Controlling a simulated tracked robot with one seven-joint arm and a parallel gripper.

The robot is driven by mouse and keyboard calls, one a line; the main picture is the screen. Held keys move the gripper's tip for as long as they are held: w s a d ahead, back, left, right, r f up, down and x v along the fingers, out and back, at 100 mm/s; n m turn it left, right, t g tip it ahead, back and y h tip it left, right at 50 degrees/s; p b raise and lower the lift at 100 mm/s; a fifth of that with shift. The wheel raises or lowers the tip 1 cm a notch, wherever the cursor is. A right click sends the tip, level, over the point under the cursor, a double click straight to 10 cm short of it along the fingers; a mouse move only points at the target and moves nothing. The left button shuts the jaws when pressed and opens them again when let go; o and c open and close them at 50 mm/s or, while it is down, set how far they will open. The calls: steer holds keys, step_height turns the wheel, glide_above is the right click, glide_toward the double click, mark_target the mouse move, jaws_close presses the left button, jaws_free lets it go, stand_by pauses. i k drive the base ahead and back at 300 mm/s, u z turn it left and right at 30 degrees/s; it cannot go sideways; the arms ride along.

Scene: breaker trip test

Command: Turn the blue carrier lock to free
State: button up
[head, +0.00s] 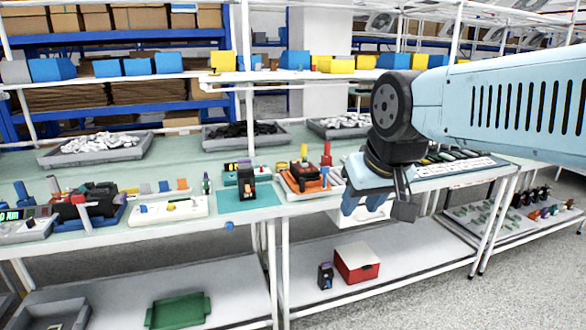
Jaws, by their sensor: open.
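A small blue knob (229,225) sits at the front edge of the workbench, below the teal mat (235,202). It may be the blue carrier lock; its marking and turn position are too small to read.
An orange tray fixture (305,181) with red and yellow parts stands right of the mat. A white strip (157,212) and a black-and-red device (84,204) stand left. Grey trays (95,152) line the back. A red box (357,264) is on the lower shelf.

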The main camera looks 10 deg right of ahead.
mark_target(324, 170)
steer(key=u, duration=0.15)
steer(key=i, duration=1)
steer(key=z, duration=0.1)
